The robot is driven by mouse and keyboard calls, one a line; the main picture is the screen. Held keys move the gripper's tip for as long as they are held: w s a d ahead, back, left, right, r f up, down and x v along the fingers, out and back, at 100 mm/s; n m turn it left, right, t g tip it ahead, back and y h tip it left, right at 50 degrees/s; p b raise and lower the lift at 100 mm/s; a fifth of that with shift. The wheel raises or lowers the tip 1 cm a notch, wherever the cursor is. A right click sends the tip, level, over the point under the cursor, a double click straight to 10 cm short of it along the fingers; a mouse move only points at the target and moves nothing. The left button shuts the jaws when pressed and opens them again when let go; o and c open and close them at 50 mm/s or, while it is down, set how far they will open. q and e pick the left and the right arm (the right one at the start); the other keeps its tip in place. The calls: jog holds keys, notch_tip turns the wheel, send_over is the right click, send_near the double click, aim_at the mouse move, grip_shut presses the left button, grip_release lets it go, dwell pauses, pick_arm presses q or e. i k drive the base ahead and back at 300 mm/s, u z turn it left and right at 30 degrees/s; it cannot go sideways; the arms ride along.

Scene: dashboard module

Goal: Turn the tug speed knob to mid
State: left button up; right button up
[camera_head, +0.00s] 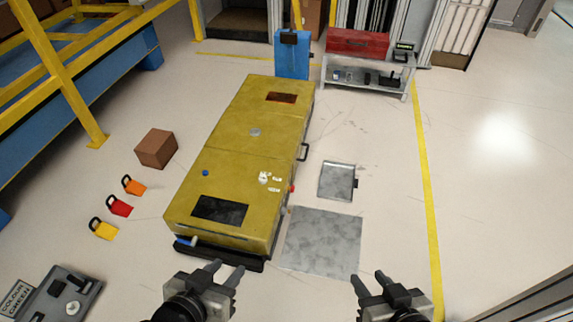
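The yellow tug (230,150) is a long, low vehicle on the floor in the middle of the head view. A small white knob (263,177) with small white marks beside it sits on its top, near the right edge. The knob's setting is too small to read. My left gripper (227,268) is open and empty, just in front of the tug's near end. My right gripper (369,279) is open and empty, to the right of the tug near a grey floor plate. Both are apart from the knob.
A grey panel with knobs (70,292) is at the lower left. Padlock-shaped blocks, one red (119,206), and a brown box (156,148) lie left of the tug. A grey plate (322,240) and a smaller metal panel (337,180) lie right. Floor further right is clear.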

aim_at(263, 179)
jog(key=u, duration=0.5)
jog(key=i, duration=0.85)
jog(key=u, duration=0.85)
